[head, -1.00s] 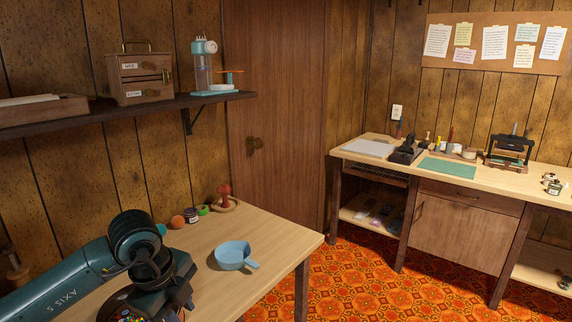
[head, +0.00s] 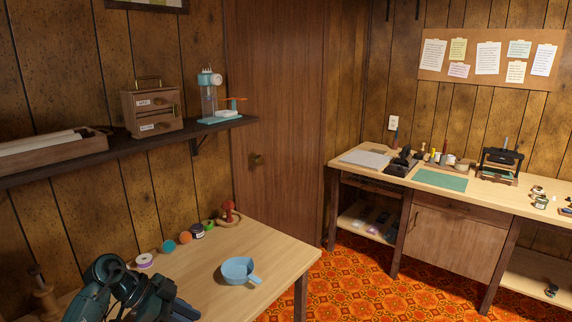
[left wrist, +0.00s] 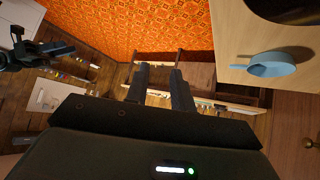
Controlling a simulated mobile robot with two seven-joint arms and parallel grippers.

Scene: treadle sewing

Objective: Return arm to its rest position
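My left arm (head: 105,290) is folded low at the bottom left corner of the head view, over the near edge of the small wooden table (head: 262,250). In the left wrist view my left gripper (left wrist: 161,70) shows two dark, parallel fingers with a gap between them and nothing in the gap. A blue handled pan (head: 239,271) sits on that table, apart from the arm; it also shows in the left wrist view (left wrist: 270,64). A dark jointed shape at the left of the wrist view looks like my right arm (left wrist: 35,50); its fingers are too small to judge.
Spools, balls and jars, including an orange ball (head: 185,237) and a red mushroom-shaped item (head: 228,209), line the table's back edge. A dark shelf (head: 120,147) hangs above. A workbench (head: 440,180) stands at the right, with open patterned floor (head: 345,285) between.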

